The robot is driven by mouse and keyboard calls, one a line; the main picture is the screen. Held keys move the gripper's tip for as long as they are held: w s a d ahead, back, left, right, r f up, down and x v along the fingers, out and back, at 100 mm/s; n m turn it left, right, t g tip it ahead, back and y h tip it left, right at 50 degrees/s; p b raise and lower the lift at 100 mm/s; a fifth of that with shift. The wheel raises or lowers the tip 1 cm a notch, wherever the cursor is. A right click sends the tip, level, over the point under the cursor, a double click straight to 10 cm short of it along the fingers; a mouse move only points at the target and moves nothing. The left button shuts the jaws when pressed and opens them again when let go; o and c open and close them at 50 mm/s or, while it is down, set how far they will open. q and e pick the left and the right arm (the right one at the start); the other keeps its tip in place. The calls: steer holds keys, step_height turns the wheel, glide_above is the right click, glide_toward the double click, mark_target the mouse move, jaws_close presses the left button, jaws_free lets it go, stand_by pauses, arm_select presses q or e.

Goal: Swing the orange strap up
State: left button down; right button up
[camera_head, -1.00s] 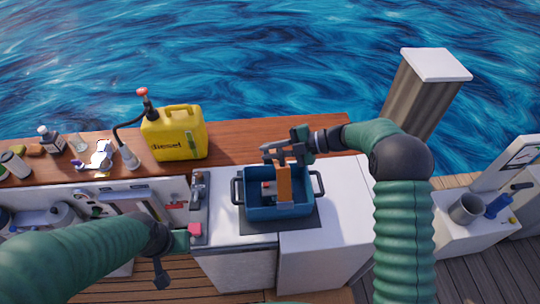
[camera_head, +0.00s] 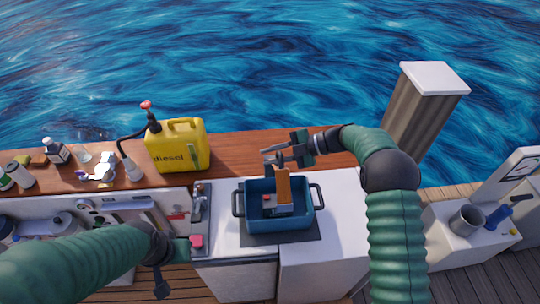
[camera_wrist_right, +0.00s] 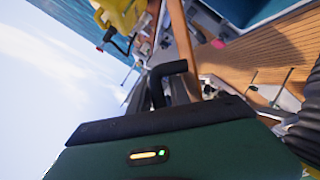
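The orange strap (camera_head: 283,186) stands roughly upright out of the blue open box (camera_head: 263,226) on the white counter. My right gripper (camera_head: 274,156) is at the strap's upper end, above the far rim of the box. Its fingers point left, and whether they pinch the strap cannot be made out. My left gripper (camera_head: 172,268) hangs at the counter's front edge, left of the box and beside a pink-red block (camera_head: 196,241). Its finger opening is unclear.
A yellow diesel can (camera_head: 180,148) stands on the wooden ledge behind, left of the box. Bottles and small items (camera_head: 56,150) lie farther left. A grey cup (camera_head: 466,219) sits on a white stand at right. The white counter right of the box is clear.

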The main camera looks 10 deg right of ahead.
steer(key=b+v, duration=0.3)
steer(key=v, duration=1.4)
steer(key=shift+f, duration=0.2)
